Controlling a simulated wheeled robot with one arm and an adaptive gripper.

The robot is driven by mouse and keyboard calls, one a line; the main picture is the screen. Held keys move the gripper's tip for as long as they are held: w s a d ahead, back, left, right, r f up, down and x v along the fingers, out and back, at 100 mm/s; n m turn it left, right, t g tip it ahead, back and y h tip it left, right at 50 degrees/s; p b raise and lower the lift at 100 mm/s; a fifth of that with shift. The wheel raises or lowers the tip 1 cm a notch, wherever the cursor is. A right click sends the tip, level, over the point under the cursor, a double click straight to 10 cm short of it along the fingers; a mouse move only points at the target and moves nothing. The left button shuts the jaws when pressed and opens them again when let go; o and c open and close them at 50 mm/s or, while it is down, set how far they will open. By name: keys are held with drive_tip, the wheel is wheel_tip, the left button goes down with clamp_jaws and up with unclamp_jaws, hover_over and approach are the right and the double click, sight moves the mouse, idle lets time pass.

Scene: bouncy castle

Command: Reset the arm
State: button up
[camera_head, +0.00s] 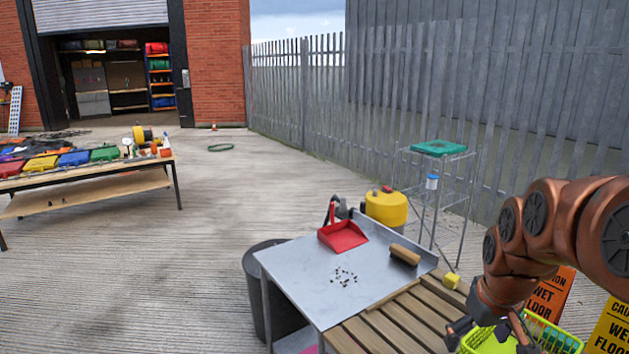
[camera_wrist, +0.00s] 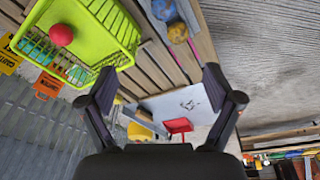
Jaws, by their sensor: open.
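My copper-coloured arm comes in from the right in the head view. My gripper (camera_head: 490,338) hangs at its end, pointing down at the bottom right, over a lime-green basket (camera_head: 550,336). In the wrist view, my gripper (camera_wrist: 160,80) has its two dark fingers spread wide, with nothing between them. The basket (camera_wrist: 124,36) lies at the upper left there, and a red ball (camera_wrist: 61,34) shows inside it. How far the fingertips are from the basket is hard to tell.
A wooden slatted bench (camera_head: 375,334) adjoins a metal table (camera_head: 300,262) with dark crumbs, a red dustpan (camera_head: 343,236) and a brown roller-like block (camera_head: 405,255). A wire stand (camera_head: 440,200) stands behind.

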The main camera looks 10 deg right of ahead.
drive_tip(key=s+a+f+g, duration=0.2)
drive_tip(key=s+a, duration=0.6)
drive_tip(key=s, duration=0.2)
drive_tip(key=s+a+f+g, duration=0.2)
drive_tip(key=s+a+f, duration=0.1)
drive_tip(key=s+a, duration=0.5)
drive_tip(key=shift+s+f+y, duration=0.2)
drive_tip(key=shift+s+y, duration=0.1)
drive_tip(key=shift+s, duration=0.7)
drive_tip(key=shift+d, duration=0.1)
